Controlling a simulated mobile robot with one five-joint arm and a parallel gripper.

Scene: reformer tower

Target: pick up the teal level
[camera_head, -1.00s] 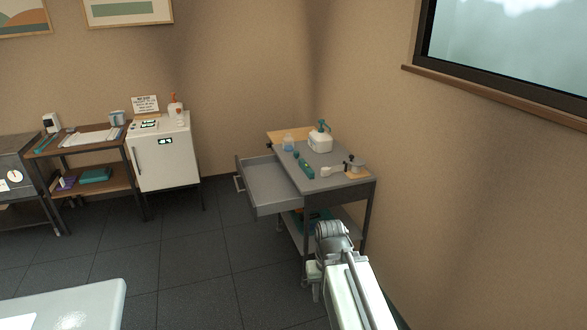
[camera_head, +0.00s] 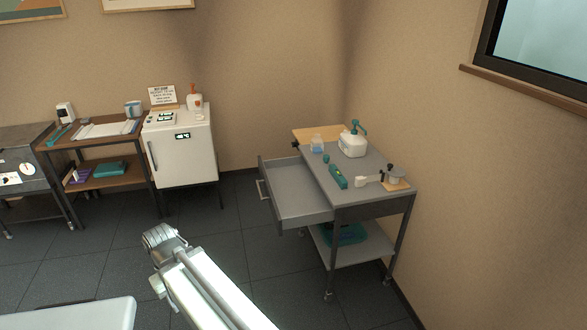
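A teal, bar-shaped object (camera_head: 338,177), which looks like the level, lies on the grey top of the cart (camera_head: 368,160), between a small clear bottle and a white scoop-like item. My gripper (camera_head: 160,238) is at the end of my pale arm, lower left of the cart and well apart from it, over the dark floor. Its fingers are not clear enough to show whether it is open or shut. Nothing is visibly held.
The cart's drawer (camera_head: 294,192) stands pulled out on its left side. A small white fridge (camera_head: 183,158) and a brown shelf table (camera_head: 98,143) line the wall. Dark tiled floor lies clear before the cart.

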